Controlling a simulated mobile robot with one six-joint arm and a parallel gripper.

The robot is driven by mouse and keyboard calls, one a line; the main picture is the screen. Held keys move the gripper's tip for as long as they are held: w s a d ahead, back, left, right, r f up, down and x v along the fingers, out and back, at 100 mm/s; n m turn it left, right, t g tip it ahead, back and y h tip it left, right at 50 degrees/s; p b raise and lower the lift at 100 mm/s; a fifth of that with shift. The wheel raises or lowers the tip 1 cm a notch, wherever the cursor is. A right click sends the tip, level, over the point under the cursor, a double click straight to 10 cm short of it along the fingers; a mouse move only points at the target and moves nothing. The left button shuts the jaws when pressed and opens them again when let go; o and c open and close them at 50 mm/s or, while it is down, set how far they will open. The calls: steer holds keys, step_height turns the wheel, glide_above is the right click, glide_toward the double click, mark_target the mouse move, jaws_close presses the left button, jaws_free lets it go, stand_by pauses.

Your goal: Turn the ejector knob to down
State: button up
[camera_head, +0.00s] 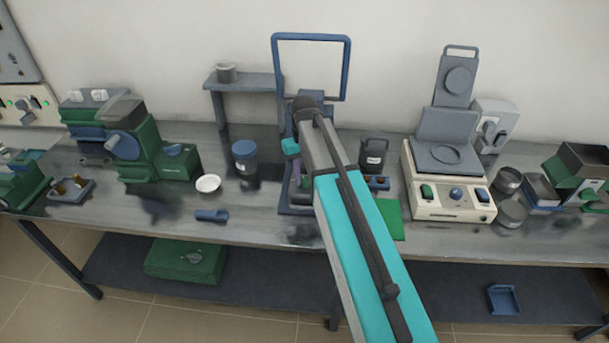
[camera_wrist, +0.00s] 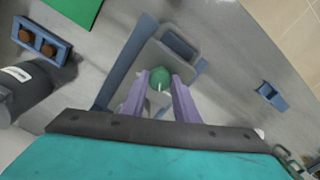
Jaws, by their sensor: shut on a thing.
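The ejector knob (camera_wrist: 160,76) is a round green knob with a white mark, seen in the wrist view on a grey and blue stand (camera_wrist: 145,62). My gripper (camera_wrist: 172,88) has its two purple fingers on either side of the knob and is shut on it. In the head view my gripper (camera_head: 297,168) points down beside the post of the blue-framed press (camera_head: 348,68). My arm hides much of the press there, and I cannot make out the knob clearly. The knob's turned position cannot be read.
A dark jar (camera_head: 374,153) and a small blue tray (camera_wrist: 40,42) with brown pieces stand close by, near a green mat (camera_wrist: 78,8). A beige-based instrument (camera_head: 450,206) is to the right. A blue-lidded jar (camera_head: 245,151) and white dish (camera_head: 208,184) are left.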

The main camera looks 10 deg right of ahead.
mark_target(304, 179)
steer(key=n, duration=0.5)
steer(key=shift+n, duration=0.4)
steer(key=o, duration=1.1)
steer(key=shift+c, duration=0.2)
steer(key=shift+r, duration=0.2)
step_height(304, 179, up, 14)
steer(key=b, duration=0.2)
steer(key=shift+f+b, duration=0.25)
steer(key=shift+b, duration=0.15)
